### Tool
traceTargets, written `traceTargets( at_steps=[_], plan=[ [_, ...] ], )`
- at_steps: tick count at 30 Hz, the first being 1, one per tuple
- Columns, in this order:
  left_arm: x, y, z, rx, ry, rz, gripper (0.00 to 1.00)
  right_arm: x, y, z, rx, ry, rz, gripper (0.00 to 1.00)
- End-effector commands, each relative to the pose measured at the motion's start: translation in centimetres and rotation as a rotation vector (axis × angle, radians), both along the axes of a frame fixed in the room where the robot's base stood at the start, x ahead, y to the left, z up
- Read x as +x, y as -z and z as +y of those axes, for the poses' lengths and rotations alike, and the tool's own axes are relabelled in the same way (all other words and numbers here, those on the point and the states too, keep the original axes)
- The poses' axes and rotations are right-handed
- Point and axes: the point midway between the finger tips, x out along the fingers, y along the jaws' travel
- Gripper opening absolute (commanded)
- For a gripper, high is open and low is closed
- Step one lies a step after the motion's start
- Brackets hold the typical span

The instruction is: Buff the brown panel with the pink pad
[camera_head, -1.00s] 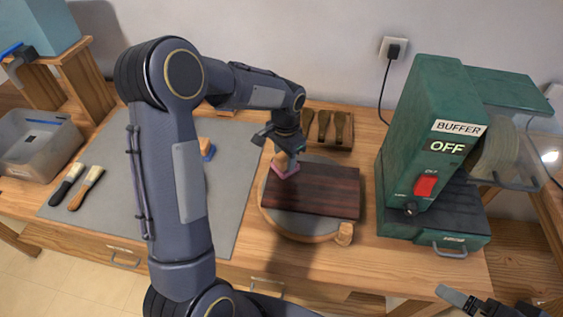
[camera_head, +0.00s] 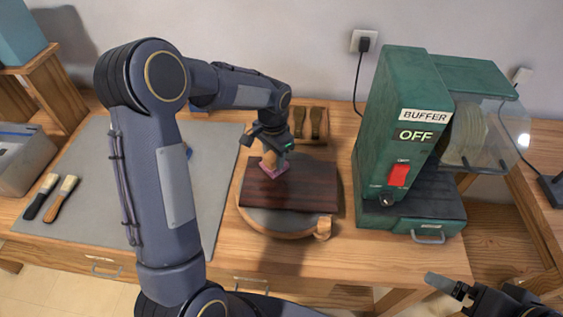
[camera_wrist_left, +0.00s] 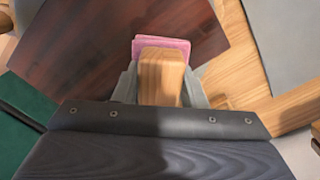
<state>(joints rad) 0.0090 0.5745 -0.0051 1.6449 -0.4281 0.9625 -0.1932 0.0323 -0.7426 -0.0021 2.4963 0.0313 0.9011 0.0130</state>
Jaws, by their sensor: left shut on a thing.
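The brown panel (camera_head: 306,192) is a dark reddish wood board lying flat on a round turntable (camera_head: 271,223). My left gripper (camera_head: 270,151) is shut on the wooden handle of the pink pad (camera_head: 273,170), over the panel's far left part. In the left wrist view the wooden handle (camera_wrist_left: 162,75) stands between the fingers, with the pink pad (camera_wrist_left: 163,42) showing behind it and the panel (camera_wrist_left: 95,45) around it. The pad appears to rest on the panel; its underside is hidden. My right gripper (camera_head: 447,285) is partly seen at the bottom right, away from the panel.
A green buffer machine (camera_head: 400,130) labelled OFF stands right of the panel. A grey mat (camera_head: 100,180) with two brushes (camera_head: 48,198) lies at the left. Wooden-handled tools (camera_head: 308,122) lie in a tray behind the turntable. The table front is clear.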

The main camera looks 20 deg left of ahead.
Motion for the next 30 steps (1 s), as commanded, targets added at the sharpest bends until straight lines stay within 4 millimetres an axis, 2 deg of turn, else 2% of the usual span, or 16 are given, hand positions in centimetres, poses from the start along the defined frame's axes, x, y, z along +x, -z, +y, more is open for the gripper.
traceTargets(
  at_steps=[2, 3, 4, 15, 19, 30],
  plan=[
    [0.0, -1.0, -0.1, 0.000, -0.002, 0.000, 0.16, 0.0, -1.0, 0.0, 0.000, 0.000, 0.000, 1.00],
    [0.0, -2.5, -0.2, -0.001, -0.002, -0.005, 0.16, 0.0, -1.5, 0.0, 0.000, 0.000, 0.000, 1.00],
    [-0.1, -3.2, -0.2, -0.001, -0.002, -0.004, 0.16, 0.0, -1.7, 0.0, 0.000, 0.000, 0.000, 1.00],
    [-0.4, -7.6, -0.4, 0.000, -0.004, -0.001, 0.16, 0.0, -5.1, 0.0, 0.000, 0.000, 0.000, 1.00],
    [-0.4, -8.2, -0.5, 0.000, -0.005, -0.001, 0.16, 0.0, -5.5, 0.0, 0.000, 0.000, 0.000, 1.00],
    [-0.4, -8.1, -0.5, 0.000, -0.004, 0.000, 0.16, 0.0, -5.3, 0.0, 0.000, 0.000, 0.000, 1.00]
  ],
)
